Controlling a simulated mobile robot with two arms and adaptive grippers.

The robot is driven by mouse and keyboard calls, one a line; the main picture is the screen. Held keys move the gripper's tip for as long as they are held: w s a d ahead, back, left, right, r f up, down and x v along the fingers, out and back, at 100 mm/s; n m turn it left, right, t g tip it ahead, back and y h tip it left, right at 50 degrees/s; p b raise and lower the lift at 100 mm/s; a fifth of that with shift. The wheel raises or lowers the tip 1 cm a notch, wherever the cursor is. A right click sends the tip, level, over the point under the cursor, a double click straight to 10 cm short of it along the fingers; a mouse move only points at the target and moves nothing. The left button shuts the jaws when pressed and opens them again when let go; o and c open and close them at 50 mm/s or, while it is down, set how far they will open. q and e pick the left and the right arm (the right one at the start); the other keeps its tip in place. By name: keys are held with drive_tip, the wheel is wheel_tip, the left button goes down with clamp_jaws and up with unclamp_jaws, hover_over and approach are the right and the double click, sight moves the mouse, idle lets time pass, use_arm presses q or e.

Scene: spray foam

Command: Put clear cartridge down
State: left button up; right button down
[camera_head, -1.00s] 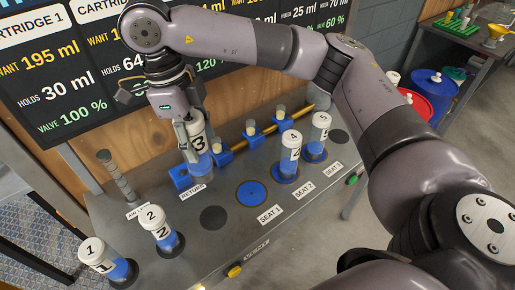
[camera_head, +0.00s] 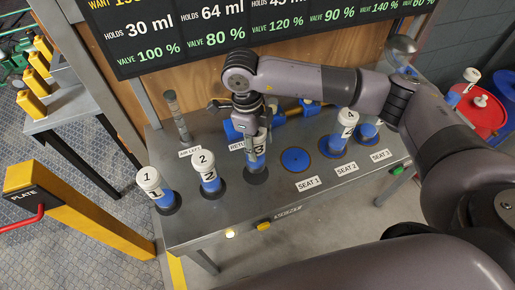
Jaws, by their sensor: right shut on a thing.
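My right gripper (camera_head: 250,118) points down and is shut on cartridge 3 (camera_head: 258,158), a clear cylinder with blue contents and a black "3". The gripper covers its upper part. Its bottom is over the dark round pad (camera_head: 256,180) left of Seat 1; I cannot tell whether it touches. Cartridge 1 (camera_head: 153,184) and cartridge 2 (camera_head: 207,171), with white caps, stand on dark pads to the left. Cartridge 4 (camera_head: 345,125) stands upright at Seat 2. My left gripper is not in view.
Seat 1 (camera_head: 295,160) is an empty blue disc. A thin clear tube (camera_head: 177,118) stands at the back left. A yellow post (camera_head: 85,215) stands left of the bench.

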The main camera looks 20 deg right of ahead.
sight(258, 153)
wheel_tip(258, 153, down, 4)
drive_tip(key=shift+r+p, duration=0.1)
drive_tip(key=shift+p, duration=0.5)
drive_tip(key=shift+f, duration=0.25)
drive_tip(key=shift+f, duration=0.2)
drive_tip(key=c, duration=0.8)
unclamp_jaws()
drive_tip(key=shift+r, duration=0.1)
